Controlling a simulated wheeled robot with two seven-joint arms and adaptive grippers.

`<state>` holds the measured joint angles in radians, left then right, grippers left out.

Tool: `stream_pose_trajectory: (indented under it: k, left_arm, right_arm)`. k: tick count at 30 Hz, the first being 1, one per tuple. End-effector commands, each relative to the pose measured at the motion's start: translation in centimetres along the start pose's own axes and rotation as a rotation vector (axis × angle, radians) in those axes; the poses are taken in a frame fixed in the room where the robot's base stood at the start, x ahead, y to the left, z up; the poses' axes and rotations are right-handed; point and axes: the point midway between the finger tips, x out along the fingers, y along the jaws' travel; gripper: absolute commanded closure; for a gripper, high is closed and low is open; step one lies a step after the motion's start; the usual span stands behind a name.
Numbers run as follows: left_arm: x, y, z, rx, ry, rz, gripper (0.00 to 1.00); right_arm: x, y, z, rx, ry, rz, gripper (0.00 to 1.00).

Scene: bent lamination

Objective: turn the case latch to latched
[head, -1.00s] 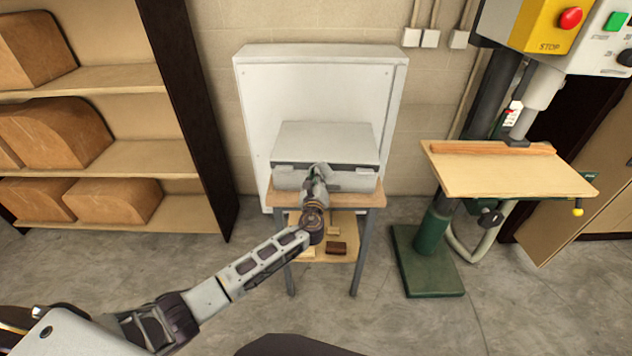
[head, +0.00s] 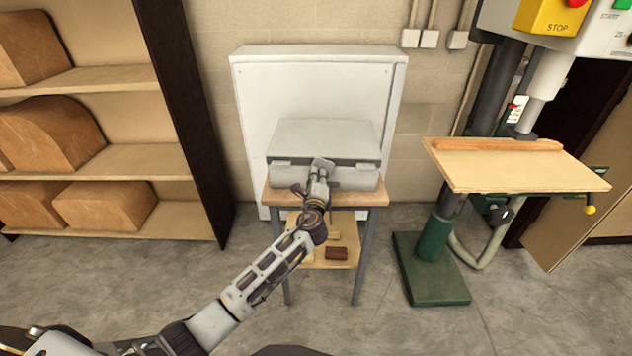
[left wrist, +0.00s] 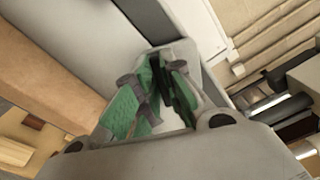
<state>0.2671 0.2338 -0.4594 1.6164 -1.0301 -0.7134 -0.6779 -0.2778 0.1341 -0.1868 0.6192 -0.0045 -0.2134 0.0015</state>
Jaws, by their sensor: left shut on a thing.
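The grey case (head: 325,138) sits closed on a small wooden-topped table, with a dark seam along its front. My left gripper (head: 322,170) is at the middle of the case front, reaching it from below. In the left wrist view its green-padded fingers (left wrist: 158,68) are close together against the grey case (left wrist: 75,28). They are shut on the case latch, which the fingers mostly hide, so its exact angle cannot be read. Light grey tabs show on the case front to either side of the gripper. My right gripper is not in view.
The small table (head: 375,197) has a lower shelf with small wooden blocks (head: 337,253). A white panel (head: 245,100) stands behind the case. A shelf unit (head: 185,160) is at the left, and a green-based machine (head: 432,268) at the right. Open floor lies in front.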

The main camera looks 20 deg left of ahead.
Motion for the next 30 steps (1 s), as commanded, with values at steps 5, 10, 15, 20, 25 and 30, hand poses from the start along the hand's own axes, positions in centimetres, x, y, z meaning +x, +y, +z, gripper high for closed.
stream_pose_trajectory:
  k: [5, 10, 15, 20, 25, 30]
  left_arm:
    - [0.0, 0.4, -0.3, -0.093, -0.001, 0.001, 1.00]
    - [0.0, 0.4, -0.5, -0.165, -0.001, 0.001, 1.00]
    - [0.0, 0.4, -0.7, -0.240, -0.001, 0.002, 1.00]
    - [0.0, 0.5, -0.9, -0.310, -0.001, 0.002, 1.00]
    - [0.0, 0.5, -1.0, -0.371, -0.001, 0.002, 1.00]
    - [0.0, 0.4, -1.1, -0.406, 0.000, 0.002, 1.00]
  right_arm:
    - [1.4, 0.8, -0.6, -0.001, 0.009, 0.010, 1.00]
    - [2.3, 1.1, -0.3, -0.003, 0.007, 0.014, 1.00]
    - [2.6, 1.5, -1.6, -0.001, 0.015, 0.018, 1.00]
    - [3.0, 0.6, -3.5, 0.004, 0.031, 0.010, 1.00]
    - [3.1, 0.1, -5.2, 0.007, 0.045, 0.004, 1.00]
    - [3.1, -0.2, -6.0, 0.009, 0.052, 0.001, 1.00]
